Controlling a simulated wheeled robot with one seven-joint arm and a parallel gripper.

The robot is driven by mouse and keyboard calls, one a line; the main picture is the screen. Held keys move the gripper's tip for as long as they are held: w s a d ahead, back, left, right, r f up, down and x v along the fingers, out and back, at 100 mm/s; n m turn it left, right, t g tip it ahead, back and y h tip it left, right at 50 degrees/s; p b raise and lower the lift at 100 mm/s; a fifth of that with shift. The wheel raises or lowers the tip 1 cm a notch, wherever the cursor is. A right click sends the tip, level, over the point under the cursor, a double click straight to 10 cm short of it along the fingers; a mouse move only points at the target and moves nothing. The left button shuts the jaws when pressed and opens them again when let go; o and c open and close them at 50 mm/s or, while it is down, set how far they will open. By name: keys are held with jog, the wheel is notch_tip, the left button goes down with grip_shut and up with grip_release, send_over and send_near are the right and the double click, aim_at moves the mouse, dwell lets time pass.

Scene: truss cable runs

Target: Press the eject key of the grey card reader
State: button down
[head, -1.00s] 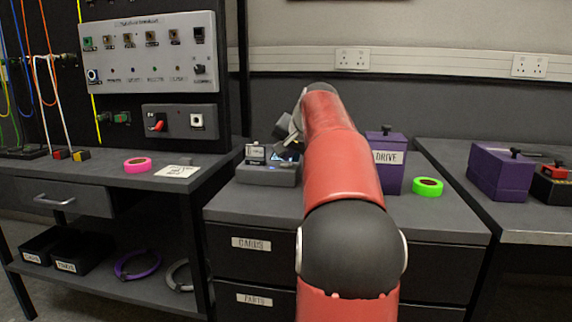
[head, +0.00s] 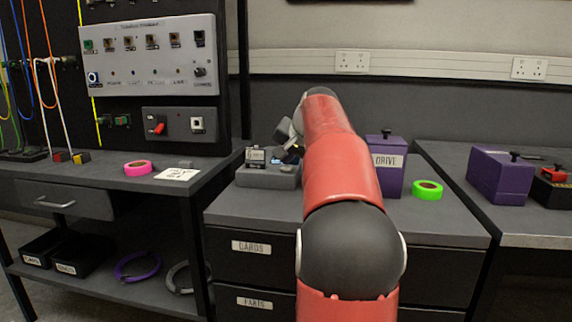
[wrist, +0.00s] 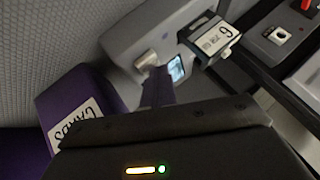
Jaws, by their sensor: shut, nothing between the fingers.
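The grey card reader (head: 262,178) stands on the dark cabinet top, left of my red arm. A labelled card module (head: 255,156) stands up from it; in the wrist view this module (wrist: 215,42) shows a white label. The wrist view shows the reader's grey body (wrist: 172,25), a small lit pale-blue square (wrist: 176,68) and a round silver part (wrist: 147,59). My gripper (wrist: 158,74) is shut and empty, its fingertips by the lit square and the silver part. I cannot tell whether they touch. The eject key is not clearly identifiable; the fingers may cover it.
A purple box labelled DRIVE (head: 391,178) and a green tape roll (head: 427,190) stand right of my arm. A switch panel (head: 150,55) rises at left, above a pink tape roll (head: 138,167).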

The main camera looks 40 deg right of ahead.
aim_at(287, 168)
jog(key=shift+r+p, duration=0.4)
jog(key=shift+r, duration=0.3)
notch_tip(287, 168, up, 5)
jog(key=p, duration=0.4)
jog(key=shift+a, duration=0.1)
dwell(0.5)
jog(key=s+a+f+n+g, duration=0.1)
jog(key=s+a+f+n, duration=0.15)
jog(key=a, duration=0.45)
jog(key=s+a+f+n+y, duration=0.1)
jog(key=s+a, duration=0.2)
jog(key=a, duration=0.4)
jog(key=s+a+f+n+g, duration=0.1)
jog(key=s+a+f+n, duration=0.1)
jog(key=a, duration=0.5)
jog(key=s+a+f+n, duration=0.3)
jog(key=s+a+f, duration=0.3)
jog(key=s+f, duration=0.2)
jog(key=s+a+f+n+g+y, duration=0.1)
jog(key=s+a+f+n, duration=0.2)
jog(key=s+a+f, duration=0.3)
jog(key=s+f, duration=0.2)
jog(key=s, duration=0.3)
jog(key=shift+s+a+f, duration=0.3)
jog(key=shift+a+f, duration=0.05)
